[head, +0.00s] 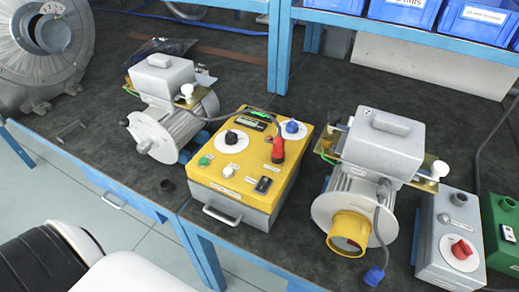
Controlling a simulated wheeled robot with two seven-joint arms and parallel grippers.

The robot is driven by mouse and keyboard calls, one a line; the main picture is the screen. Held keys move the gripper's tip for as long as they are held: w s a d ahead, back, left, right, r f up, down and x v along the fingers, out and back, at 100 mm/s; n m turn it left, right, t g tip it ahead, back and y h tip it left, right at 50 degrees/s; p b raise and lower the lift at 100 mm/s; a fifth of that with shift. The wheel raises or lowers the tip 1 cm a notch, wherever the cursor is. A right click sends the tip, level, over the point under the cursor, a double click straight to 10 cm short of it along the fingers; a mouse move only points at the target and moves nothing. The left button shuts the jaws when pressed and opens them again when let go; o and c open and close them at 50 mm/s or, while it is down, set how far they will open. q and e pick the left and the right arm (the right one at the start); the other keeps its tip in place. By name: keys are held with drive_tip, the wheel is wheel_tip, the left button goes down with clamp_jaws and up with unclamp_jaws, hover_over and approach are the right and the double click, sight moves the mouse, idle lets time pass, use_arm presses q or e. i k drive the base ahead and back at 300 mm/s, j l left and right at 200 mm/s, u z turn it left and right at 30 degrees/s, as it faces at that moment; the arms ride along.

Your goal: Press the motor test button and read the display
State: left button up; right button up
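The yellow test box (255,150) stands on the dark bench top near the middle. A small display (250,117) with a green-lit part is at the back of its top face; its text is too small to read. A green button (204,161) sits at the front left of the panel, with a pale button (228,170) beside it. A black switch (263,185) is at the front right. A black knob (231,138) on a white dial is left of centre. I cannot read which control is labelled motor test. Neither of my grippers is in view.
A motor (160,125) stands left of the box, and a second motor (365,180) with a yellow collar stands right. A red plug (278,150) and a blue connector (291,127) are on the box. A grey box with a red knob (450,240) is farther right.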

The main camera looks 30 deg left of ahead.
sight(203, 161)
drive_tip(key=u, duration=1.4)
